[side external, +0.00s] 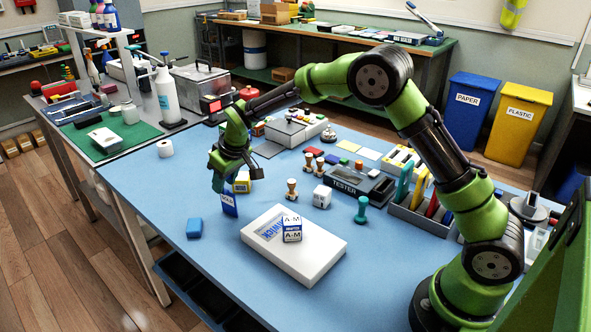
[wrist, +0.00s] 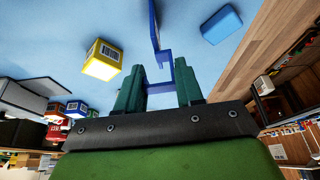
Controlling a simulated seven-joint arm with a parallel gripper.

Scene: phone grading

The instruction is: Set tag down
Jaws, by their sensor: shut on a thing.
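A blue tag (side external: 229,205) with a pale printed patch hangs upright below my gripper (side external: 227,184). In the wrist view the tag (wrist: 154,28) shows nearly edge-on, with a blue part between the two dark green fingers of my gripper (wrist: 160,92). My gripper is shut on it. In the side view the tag's lower edge is at or close to the blue table top (side external: 165,190); I cannot tell whether it touches.
A blue block (side external: 194,228) lies left of the tag. A yellow barcoded cube (side external: 242,182) stands close behind it. A white box (side external: 310,262) bearing an A-M cube (side external: 292,230) lies to the right. Stamps (side external: 292,190) and the tester (side external: 352,184) stand further right. The table's left is mostly clear.

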